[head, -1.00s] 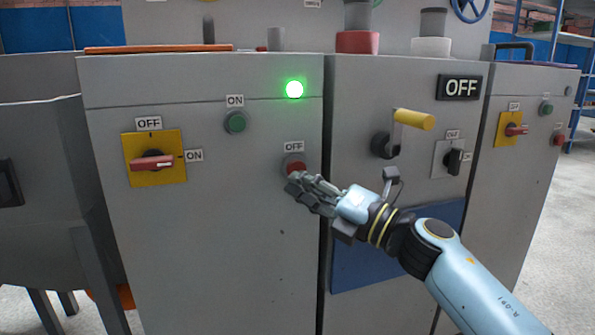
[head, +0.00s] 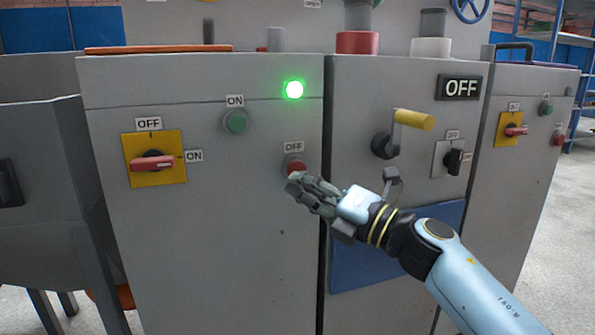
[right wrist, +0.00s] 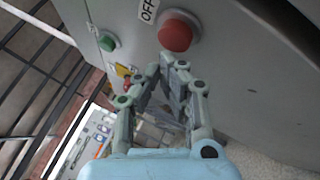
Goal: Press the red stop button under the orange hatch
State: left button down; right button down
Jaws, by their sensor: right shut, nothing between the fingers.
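The red button (head: 296,166) sits under an OFF label on the front of the grey cabinet, below and right of the flat orange hatch (head: 158,48) on the cabinet's top. My right gripper (head: 296,182) is shut and empty, with its fingertips just below the button. In the right wrist view the red button (right wrist: 177,32) is a domed cap just beyond the closed fingertips (right wrist: 174,62), and I cannot tell whether they touch it. The lower part of the button is close to the fingers in the head view. My left gripper is not in view.
A green lamp (head: 294,89) is lit above the button. A green ON button (head: 235,122) and a red rotary switch (head: 152,163) on a yellow plate are to the left. A yellow-handled crank (head: 413,119) sticks out on the right, above my forearm.

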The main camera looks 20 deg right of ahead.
jog(key=shift+w, duration=0.15)
jog(key=shift+w, duration=0.3)
jog(key=shift+w, duration=0.5)
dwell(0.7)
jog(key=shift+s+r, duration=0.1)
jog(key=shift+s+p, duration=0.45)
jog(key=shift+s, duration=0.4)
